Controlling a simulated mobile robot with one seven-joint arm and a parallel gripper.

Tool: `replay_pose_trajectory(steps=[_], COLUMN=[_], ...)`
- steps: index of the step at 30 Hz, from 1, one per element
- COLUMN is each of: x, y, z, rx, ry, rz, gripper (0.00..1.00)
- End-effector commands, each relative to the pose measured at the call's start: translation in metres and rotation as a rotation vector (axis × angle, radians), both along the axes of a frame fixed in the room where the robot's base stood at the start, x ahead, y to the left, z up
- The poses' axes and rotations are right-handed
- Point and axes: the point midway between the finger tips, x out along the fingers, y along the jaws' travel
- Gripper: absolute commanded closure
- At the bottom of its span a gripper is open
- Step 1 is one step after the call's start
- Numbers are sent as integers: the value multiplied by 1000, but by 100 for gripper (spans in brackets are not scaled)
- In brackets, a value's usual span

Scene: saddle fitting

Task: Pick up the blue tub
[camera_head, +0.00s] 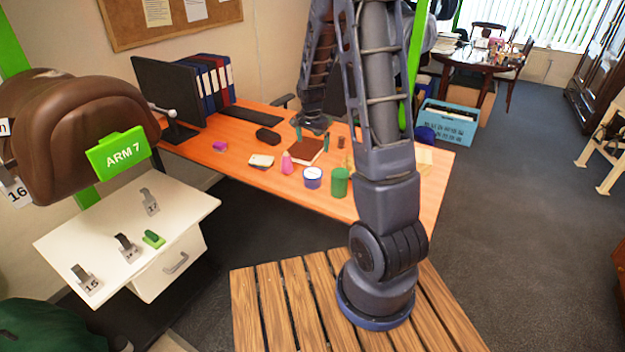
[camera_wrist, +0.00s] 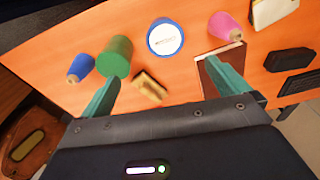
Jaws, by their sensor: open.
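The blue tub (camera_head: 313,178), short and round with a white top, stands upright on the orange desk. In the wrist view the tub (camera_wrist: 165,38) shows from above, beyond the fingertips and roughly between them in line. My gripper (camera_head: 312,137) hangs over the desk near the dark red book, behind the tub in the head view. In the wrist view its two teal fingers (camera_wrist: 168,84) are wide apart, with nothing held between them. The gripper is apart from the tub.
A green cylinder (camera_head: 340,182) stands close right of the tub, and a pink bottle-like item (camera_head: 287,163) close left. The dark red book (camera_head: 305,151) lies behind. A small brown-yellow item (camera_wrist: 148,86) shows between the fingers. A monitor (camera_head: 170,95) and binders stand at the left.

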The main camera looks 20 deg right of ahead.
Motion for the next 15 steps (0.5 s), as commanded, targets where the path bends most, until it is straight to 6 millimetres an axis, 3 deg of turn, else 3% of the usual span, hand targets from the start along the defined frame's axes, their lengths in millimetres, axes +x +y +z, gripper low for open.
replay_pose_trajectory(steps=[1,6,15], x=[6,21,30], y=[1,2,1], z=[-15,-50,-74], rx=[-7,-25,-36], ry=[11,24,29], rz=[-19,-84,-124], gripper=[0,0,0])
